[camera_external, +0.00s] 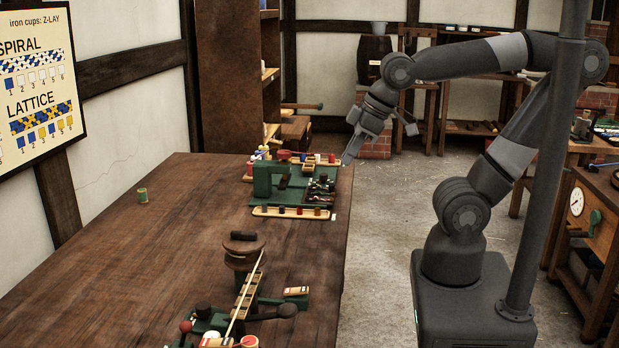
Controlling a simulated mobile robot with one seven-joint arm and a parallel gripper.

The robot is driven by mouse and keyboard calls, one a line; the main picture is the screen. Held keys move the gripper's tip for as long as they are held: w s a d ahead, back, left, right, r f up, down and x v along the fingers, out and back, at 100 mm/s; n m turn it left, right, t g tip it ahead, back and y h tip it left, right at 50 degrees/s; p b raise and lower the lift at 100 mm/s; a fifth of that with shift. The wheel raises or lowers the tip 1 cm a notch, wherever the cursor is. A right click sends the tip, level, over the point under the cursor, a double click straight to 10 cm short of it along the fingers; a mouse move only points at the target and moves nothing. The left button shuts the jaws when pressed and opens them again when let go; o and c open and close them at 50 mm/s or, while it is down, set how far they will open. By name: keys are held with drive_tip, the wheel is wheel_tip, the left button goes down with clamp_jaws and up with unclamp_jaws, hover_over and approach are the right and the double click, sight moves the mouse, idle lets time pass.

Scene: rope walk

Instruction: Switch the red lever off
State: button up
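A small red knob (186,326) shows on the green device at the front of the table; it may be the red lever, but its shaft is too small to make out. My gripper (350,156) points down near the table's back right corner, beside that machine and far from the front device. Its finger opening is unclear.
A round brown block (243,250) and a long pale stick (247,290) stand by the front device.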

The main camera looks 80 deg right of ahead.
drive_tip(key=w+a+n, duration=0.1)
drive_tip(key=w+a, duration=0.1)
drive_tip(key=w, duration=0.1)
drive_tip(key=w+a+n, duration=0.1)
drive_tip(key=w+a, duration=0.1)
drive_tip(key=w, duration=0.1)
drive_tip(key=w+a+n, duration=0.2)
drive_tip(key=w, duration=0.1)
drive_tip(key=shift+f+g+h, duration=0.25)
drive_tip(key=shift+g+h, duration=0.05)
clamp_jaws()
drive_tip(key=w+a+f+n, duration=0.3)
drive_tip(key=w+a, duration=0.3)
drive_tip(key=a, duration=0.2)
drive_tip(key=n, duration=0.7)
approach(184, 336)
drive_tip(key=s+r, duration=0.4)
drive_tip(key=shift+s+a, duration=0.15)
drive_tip(key=shift+a, duration=0.05)
drive_tip(key=x, duration=1)
drive_tip(key=shift+d, duration=0.15)
